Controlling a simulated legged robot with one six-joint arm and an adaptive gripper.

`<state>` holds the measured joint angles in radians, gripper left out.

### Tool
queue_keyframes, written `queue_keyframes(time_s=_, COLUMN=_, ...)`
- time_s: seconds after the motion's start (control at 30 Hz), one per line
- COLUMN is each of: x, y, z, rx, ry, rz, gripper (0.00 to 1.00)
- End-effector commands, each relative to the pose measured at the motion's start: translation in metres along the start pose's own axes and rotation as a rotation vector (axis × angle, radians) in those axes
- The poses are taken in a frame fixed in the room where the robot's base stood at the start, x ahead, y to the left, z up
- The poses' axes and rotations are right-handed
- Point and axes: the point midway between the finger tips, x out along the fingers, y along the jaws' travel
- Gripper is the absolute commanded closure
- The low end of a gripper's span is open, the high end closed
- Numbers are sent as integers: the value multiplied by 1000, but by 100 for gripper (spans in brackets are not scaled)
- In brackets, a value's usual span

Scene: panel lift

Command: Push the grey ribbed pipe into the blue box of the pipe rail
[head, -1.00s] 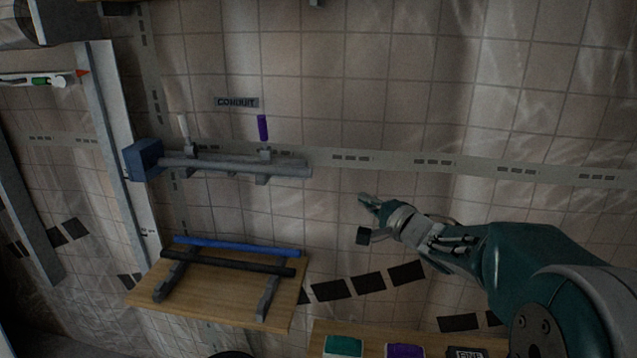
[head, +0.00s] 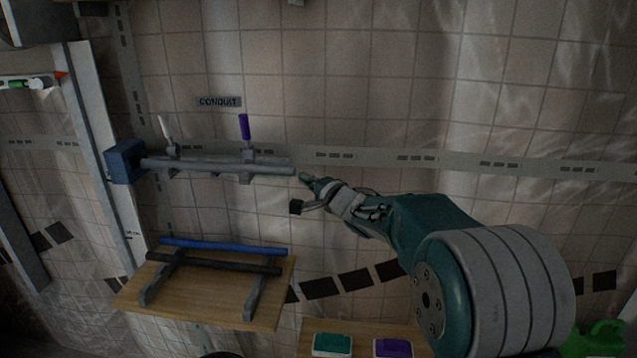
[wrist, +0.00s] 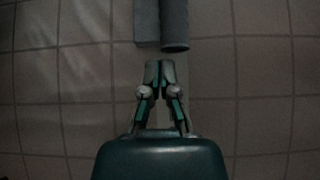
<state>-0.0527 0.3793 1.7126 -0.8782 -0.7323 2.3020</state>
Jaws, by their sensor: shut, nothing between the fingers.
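The grey pipe (head: 222,165) lies along the pipe rail on the wall, its left end close to the blue box (head: 126,162). I cannot tell whether that end is inside the box. Two clamps on the rail have upright handles, one white (head: 165,127) and one purple (head: 244,127). My gripper (head: 304,177) is shut and empty, just off the pipe's right end. In the wrist view, my fingertips (wrist: 160,66) are together, a small gap short of the end of the pipe (wrist: 175,25). The rail (wrist: 146,24) runs beside it.
A wooden shelf (head: 205,303) below the rail holds a blue pipe (head: 222,246) and a black pipe (head: 210,264) on a rack. A second shelf carries a green-topped box (head: 332,344) and a purple-topped box (head: 393,347). The wall right of the rail is clear.

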Motion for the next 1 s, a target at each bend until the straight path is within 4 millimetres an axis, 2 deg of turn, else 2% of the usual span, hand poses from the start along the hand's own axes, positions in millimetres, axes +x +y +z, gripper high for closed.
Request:
queue_keyframes(time_s=0.37, x=3, y=0, z=3, rx=-1, ry=0, rz=-1, gripper=100)
queue_keyframes(time_s=0.7, x=45, y=0, z=46, rx=-1, ry=-3, rz=-1, gripper=100)
queue_keyframes(time_s=1.0, x=51, y=0, z=52, rx=-1, ry=-1, rz=0, gripper=100)
